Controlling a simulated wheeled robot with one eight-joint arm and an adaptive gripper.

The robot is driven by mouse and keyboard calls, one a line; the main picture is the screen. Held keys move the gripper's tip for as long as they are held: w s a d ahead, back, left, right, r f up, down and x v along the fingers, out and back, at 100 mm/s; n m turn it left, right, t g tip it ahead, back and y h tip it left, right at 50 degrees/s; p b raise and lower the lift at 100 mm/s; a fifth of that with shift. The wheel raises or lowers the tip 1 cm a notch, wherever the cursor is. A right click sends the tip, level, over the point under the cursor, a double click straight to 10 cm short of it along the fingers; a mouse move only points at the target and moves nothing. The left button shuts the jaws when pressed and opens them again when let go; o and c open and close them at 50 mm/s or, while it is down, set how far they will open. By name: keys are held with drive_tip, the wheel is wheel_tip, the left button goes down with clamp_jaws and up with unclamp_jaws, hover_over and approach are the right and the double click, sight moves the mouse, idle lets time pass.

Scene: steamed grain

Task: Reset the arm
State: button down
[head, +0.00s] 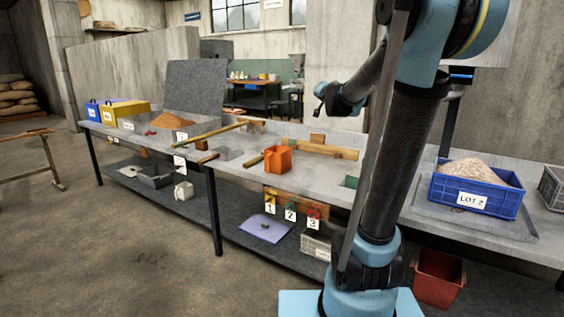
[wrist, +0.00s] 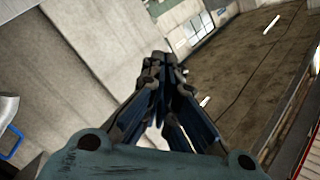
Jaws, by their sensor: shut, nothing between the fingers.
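My gripper (wrist: 160,62) is shut and empty in the wrist view. Its dark fingertips meet near the middle of the picture, with nothing between them. Beyond the fingertips are a pale wall and a dark brown surface, and no object is close to them. In the head view my arm (head: 398,150) rises from its blue base at the lower right and bends over above the picture's top edge.
A long grey bench (head: 232,180) holds an orange scoop (head: 277,160), a tray of orange-brown grain (head: 171,121) and a blue crate (head: 475,196) labelled LOT 2 with pale grain. Blue and yellow bins (head: 124,113) stand at the far left. A red bin (head: 438,280) is below.

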drive_tip(key=s+d+f+n+g, duration=0.1)
drive_tip(key=s+f+g, duration=0.4)
drive_tip(key=s+f, duration=0.6)
drive_tip(key=s+d+f+n+g, duration=0.1)
drive_tip(key=s+f+n+g, duration=0.3)
drive_tip(key=s+f, duration=0.8)
drive_tip(key=s+d+f+n+g+h, duration=0.1)
drive_tip(key=s+f+g, duration=0.5)
drive_tip(key=s+f, duration=0.6)
drive_tip(key=s+n, duration=0.1)
drive_tip(key=s, duration=0.9)
drive_tip(key=shift+s+d+f+n, duration=0.15)
drive_tip(key=shift+s+f+n, duration=0.05)
drive_tip(key=shift+s+n, duration=0.2)
drive_tip(key=shift+w+f, duration=0.2)
drive_tip(key=shift+w, duration=0.25)
